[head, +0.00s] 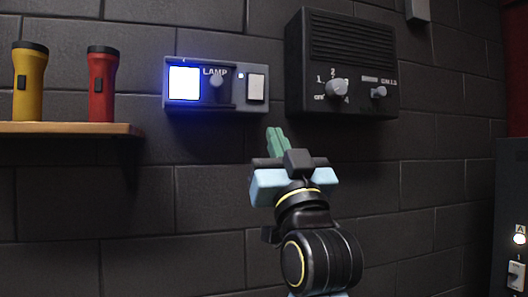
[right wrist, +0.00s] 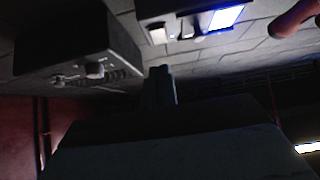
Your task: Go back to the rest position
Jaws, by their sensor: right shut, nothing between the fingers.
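My right gripper (head: 277,140) is in the middle of the head view, with its green fingers together and nothing between them. It points up toward the wall, just below the gap between the lamp panel and the dark control box. Its fingers also show in the right wrist view (right wrist: 159,85), dark and closed. My left gripper is in neither view.
The lamp panel (head: 226,101) has a brightly lit blue-white square. Right of it hangs a dark box (head: 345,45) with knobs. A wooden shelf (head: 60,129) at left holds a yellow flashlight (head: 29,85) and a red flashlight (head: 101,85). A grey unit (head: 511,170) stands at the right edge.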

